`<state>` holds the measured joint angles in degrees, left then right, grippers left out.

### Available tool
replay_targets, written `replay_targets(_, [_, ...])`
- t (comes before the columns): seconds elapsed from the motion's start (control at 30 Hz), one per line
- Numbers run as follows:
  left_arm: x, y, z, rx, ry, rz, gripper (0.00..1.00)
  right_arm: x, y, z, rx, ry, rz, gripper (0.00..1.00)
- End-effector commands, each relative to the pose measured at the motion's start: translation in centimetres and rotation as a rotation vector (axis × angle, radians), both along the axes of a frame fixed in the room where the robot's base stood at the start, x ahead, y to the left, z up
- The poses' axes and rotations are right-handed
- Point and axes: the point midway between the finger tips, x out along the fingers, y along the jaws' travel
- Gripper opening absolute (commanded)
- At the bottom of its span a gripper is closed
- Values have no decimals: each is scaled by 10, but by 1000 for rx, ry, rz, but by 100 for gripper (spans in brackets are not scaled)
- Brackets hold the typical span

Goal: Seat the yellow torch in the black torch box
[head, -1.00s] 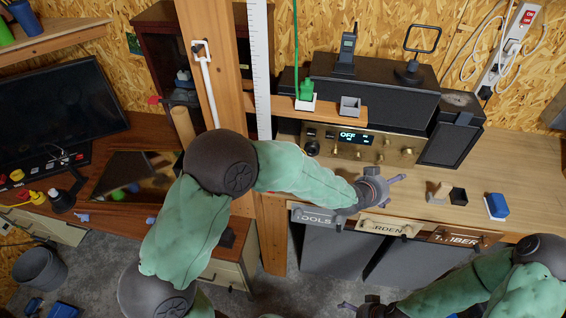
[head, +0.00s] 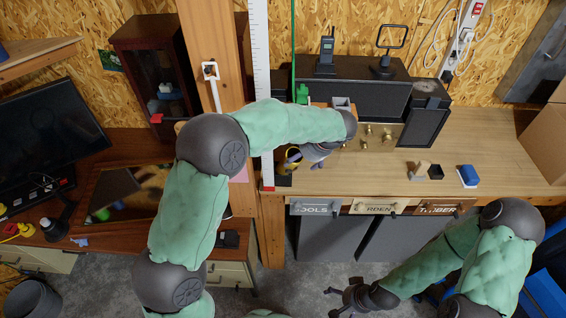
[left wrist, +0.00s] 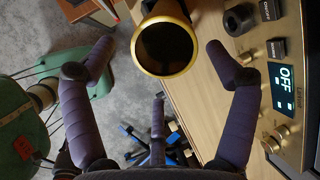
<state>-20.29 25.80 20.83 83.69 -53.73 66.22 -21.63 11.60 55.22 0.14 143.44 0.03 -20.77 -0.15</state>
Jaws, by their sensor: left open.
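The yellow torch (head: 291,157) shows as a dark cylinder with a yellow rim at the bench's left end. In the left wrist view the torch (left wrist: 165,45) shows its round dark end and gold-yellow rim. My left gripper (head: 302,160) is open beside it. Its fingers (left wrist: 160,65) are spread toward either side of the torch, without visible contact. A dark patch (head: 283,181) lies below the torch; I cannot tell whether it is the torch box. My right gripper (head: 338,301) is low in front of the bench, fingers apart and empty.
A wooden post (head: 268,225) and a white ruler strip (head: 260,90) border the left. A blue box (head: 469,176) stands to the right. The bench's right part (head: 490,135) is mostly clear.

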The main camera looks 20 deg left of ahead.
Motion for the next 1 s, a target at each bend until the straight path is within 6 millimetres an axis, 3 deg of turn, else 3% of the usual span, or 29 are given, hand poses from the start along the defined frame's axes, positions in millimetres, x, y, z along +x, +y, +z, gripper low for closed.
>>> replay_targets(0.1, [2, 8, 2, 30, 1, 7, 87, 0, 0, 0, 0, 0, 0, 99])
replay_targets(0.43, [7, 20, -21, 30, 3, 6, 87, 0, 0, -1, 0, 0, 0, 99])
replay_targets(0.77, [17, 40, -57, 29, 2, 6, 87, 0, 0, -2, 0, 0, 0, 99])
replay_targets(1.0, [18, 41, -59, 28, 1, 5, 87, 0, 0, -2, 0, 0, 0, 99])
